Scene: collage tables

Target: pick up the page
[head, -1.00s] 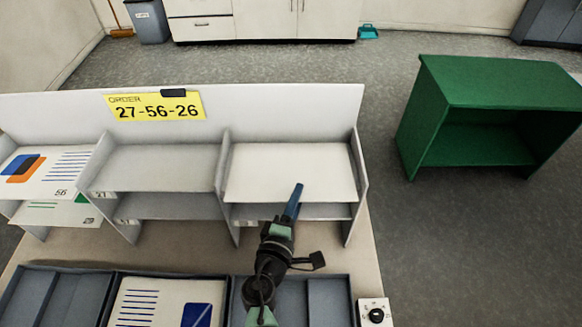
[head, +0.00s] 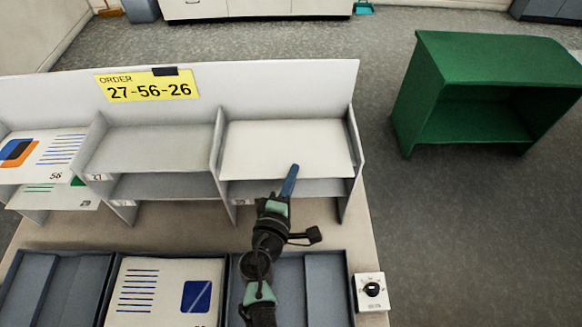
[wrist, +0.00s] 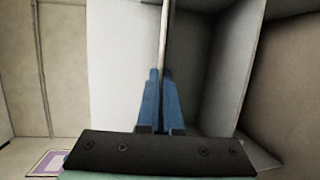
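A plain white page (head: 285,150) seems to lie flat in the upper right compartment of the sorting rack (head: 155,148). My gripper (head: 293,168) is at that compartment's front edge, its blue fingers pointing inward. In the wrist view, the fingers (wrist: 159,74) are close together beside a thin pale edge. A white surface (wrist: 125,60) lies left of that edge, perhaps the page's face. I cannot tell whether the fingers press on the edge. A page marked 56 (head: 42,150) lies in the upper left compartment, and a page with a blue square (head: 160,290) lies in the middle tray.
A yellow order card (head: 148,86) reading 27-56-26 is on the rack's back panel. Grey trays (head: 60,290) line the table front, with a small dial box (head: 371,292) at right. A green shelf unit (head: 490,90) stands on the floor, right. The rack's upper middle compartment looks empty.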

